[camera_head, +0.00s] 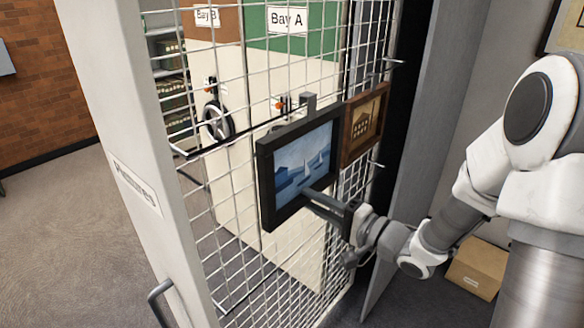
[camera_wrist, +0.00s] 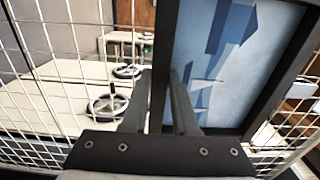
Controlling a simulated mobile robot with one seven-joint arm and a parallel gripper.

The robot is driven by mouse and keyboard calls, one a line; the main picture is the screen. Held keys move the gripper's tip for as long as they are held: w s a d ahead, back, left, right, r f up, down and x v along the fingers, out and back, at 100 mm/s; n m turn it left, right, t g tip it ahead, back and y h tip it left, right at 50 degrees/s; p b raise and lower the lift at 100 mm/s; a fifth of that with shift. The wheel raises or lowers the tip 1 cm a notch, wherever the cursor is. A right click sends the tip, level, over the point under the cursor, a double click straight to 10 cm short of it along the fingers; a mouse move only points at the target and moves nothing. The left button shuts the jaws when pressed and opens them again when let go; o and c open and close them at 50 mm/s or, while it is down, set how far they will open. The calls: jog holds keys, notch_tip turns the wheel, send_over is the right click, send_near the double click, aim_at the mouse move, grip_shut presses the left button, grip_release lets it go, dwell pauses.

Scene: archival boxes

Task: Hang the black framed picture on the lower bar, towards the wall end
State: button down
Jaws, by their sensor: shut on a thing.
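The black framed picture (camera_head: 265,172) shows sailboats on blue and sits in front of the white wire grid, at the height of the upper bar (camera_head: 225,137). A grey hook (camera_head: 308,102) rises from its top edge; I cannot tell whether it touches that bar. My gripper (camera_head: 312,197) reaches in from the right and is shut on the frame. In the wrist view, the fingers (camera_wrist: 163,88) stand on both sides of one black frame member (camera_wrist: 160,50). The lower bar (camera_head: 240,296) crosses the grid below the picture; much of it is hidden or hard to make out.
A brown framed picture (camera_head: 363,124) hangs close to the black picture's right side. A grey upright panel (camera_head: 428,130) stands right of the grid. A cardboard box (camera_head: 476,268) lies on the floor at right. The grid below the picture looks clear.

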jog(key=shift+p+v, duration=0.7)
jog(key=shift+v, duration=2.15)
